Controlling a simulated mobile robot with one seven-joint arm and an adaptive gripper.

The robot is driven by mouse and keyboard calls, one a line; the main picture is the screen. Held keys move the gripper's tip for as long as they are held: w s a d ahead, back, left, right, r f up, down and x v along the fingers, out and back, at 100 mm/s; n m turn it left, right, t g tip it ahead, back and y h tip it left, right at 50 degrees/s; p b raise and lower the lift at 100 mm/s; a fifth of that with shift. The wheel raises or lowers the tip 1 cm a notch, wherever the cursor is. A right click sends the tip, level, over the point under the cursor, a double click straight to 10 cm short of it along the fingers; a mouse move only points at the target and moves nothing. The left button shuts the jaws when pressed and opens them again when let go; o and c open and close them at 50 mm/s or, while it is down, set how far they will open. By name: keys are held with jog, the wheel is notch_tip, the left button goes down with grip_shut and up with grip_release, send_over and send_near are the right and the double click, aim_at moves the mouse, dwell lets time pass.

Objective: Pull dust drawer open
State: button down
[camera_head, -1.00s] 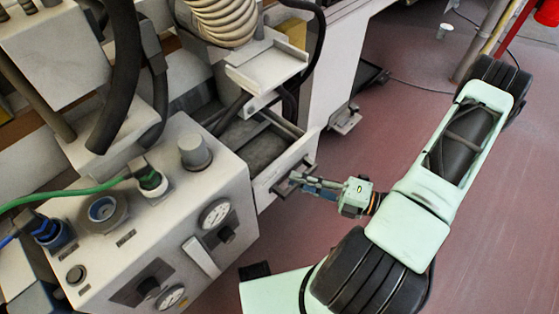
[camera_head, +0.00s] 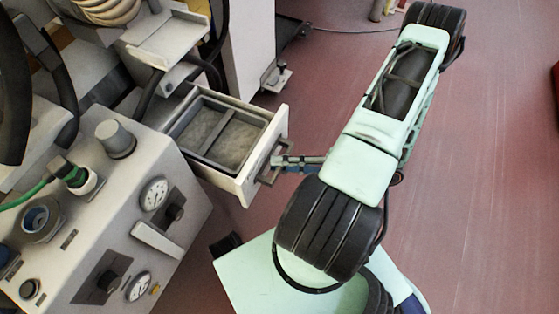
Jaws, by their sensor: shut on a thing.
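The dust drawer (camera_head: 262,152) is a pale box standing well out of the machine, right of the control panel. Its inside shows two compartments with grey dust, split by a dark divider. A dark bar handle (camera_head: 264,176) is on its front face. My gripper (camera_head: 280,161) is shut on the handle, reaching it from the right. The fingertips are small in the picture, and my own arm hides most of the gripper body.
A control panel (camera_head: 113,213) with gauges, knobs and a green hose stands left of the drawer. A pale shelf (camera_head: 170,42) juts out above and behind it. A machine leg with a foot (camera_head: 277,78) stands beyond. The reddish floor (camera_head: 480,190) to the right is clear.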

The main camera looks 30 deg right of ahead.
jog(key=c, duration=1.8)
grip_release()
jog(key=shift+c, duration=0.2)
jog(key=shift+d, duration=0.1)
jog(key=v, duration=1.2)
